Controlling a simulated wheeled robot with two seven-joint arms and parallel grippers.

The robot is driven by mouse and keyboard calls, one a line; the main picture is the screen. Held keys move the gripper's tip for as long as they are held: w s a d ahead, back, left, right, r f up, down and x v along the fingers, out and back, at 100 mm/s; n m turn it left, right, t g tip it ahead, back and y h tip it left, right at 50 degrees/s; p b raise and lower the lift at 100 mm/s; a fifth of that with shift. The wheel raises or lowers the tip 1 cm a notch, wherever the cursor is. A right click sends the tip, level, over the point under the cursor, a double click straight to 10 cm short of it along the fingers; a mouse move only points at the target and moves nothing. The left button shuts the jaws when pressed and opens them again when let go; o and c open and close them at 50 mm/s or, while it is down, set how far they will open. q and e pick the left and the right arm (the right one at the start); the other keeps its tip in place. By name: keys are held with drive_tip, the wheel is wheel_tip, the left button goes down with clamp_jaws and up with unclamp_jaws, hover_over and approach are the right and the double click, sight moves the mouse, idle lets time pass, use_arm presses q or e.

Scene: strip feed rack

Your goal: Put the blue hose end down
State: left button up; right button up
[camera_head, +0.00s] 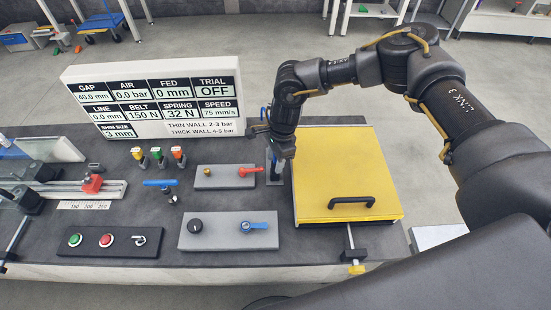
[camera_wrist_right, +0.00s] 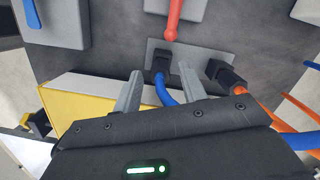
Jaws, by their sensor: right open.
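My right gripper (camera_wrist_right: 159,71) is open, with its two grey fingers on either side of the blue hose (camera_wrist_right: 165,95). The black hose end (camera_wrist_right: 161,60) sits at a grey plate (camera_wrist_right: 198,55), just ahead of and between the fingertips. Whether it is fully seated there I cannot tell. In the head view the blue hose (camera_head: 263,114) shows as a short piece beside my right wrist. The right gripper there points down, left of the yellow lid, and its fingertips are hard to make out. My left gripper is not in view.
A second black hose end (camera_wrist_right: 224,75) with an orange hose stands close to the right finger. A yellow lid (camera_head: 315,202) with a black handle lies right of the gripper. A grey panel with a red lever (camera_head: 252,171) is left of it. A display board (camera_head: 140,122) stands behind.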

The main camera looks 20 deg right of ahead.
drive_tip(key=shift+r, duration=0.3)
wheel_tip(320, 180, up, 12)
drive_tip(key=d+b, duration=0.2)
drive_tip(key=b, duration=0.3)
drive_tip(key=shift+w+f, duration=0.15)
drive_tip(key=shift+f, duration=0.05)
drive_tip(key=shift+a, duration=0.1)
